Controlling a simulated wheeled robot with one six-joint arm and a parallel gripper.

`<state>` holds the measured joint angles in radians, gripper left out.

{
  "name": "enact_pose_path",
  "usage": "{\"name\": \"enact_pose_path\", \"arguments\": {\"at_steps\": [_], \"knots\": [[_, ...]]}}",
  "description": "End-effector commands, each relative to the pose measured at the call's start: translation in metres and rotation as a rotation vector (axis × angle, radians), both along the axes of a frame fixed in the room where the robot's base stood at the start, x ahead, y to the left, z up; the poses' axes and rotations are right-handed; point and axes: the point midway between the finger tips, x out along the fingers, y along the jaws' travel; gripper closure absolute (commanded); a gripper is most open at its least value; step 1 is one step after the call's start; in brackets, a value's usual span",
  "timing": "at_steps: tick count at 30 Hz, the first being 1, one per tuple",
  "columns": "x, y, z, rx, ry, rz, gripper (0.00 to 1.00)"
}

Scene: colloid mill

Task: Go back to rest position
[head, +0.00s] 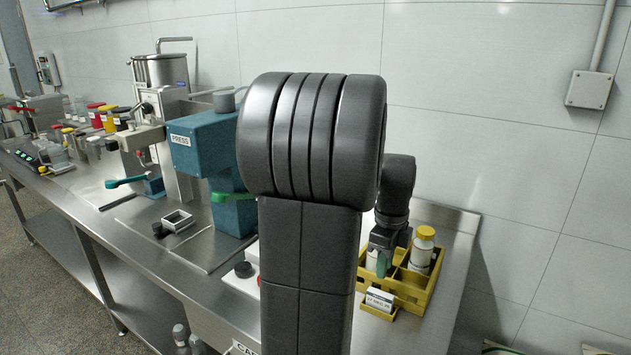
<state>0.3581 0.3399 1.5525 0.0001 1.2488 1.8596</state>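My dark arm fills the middle of the head view, with a thick link standing upright close to the camera. Behind it, my gripper (382,262) points down over the left part of a yellow divided rack (414,288). A small green piece shows at its tip; I cannot tell whether it belongs to the gripper or to something in the rack. The fingers are small and partly hidden, so their opening does not show. A white bottle with a yellow cap (424,247) stands in the rack, right of my gripper.
A small labelled box (379,301) sits at the rack's front. Left of my arm stand a blue press (205,140), a steel colloid mill hopper (163,70) and a small square metal frame (177,221). Several jars line the far left of the steel bench (150,260). A tiled wall closes the back.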

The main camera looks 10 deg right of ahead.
Motion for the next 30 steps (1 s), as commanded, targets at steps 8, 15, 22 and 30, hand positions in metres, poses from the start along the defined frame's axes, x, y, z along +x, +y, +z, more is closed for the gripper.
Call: {"name": "enact_pose_path", "arguments": {"at_steps": [8,15,22,30], "knots": [[-0.001,0.000,-0.058,0.002,0.006,0.000,0.75],[-0.001,0.000,-0.105,0.001,0.003,0.000,0.75],[0.000,0.000,-0.068,0.000,-0.002,0.000,0.75],[0.000,0.000,-0.061,0.000,0.000,0.000,0.75]]}}
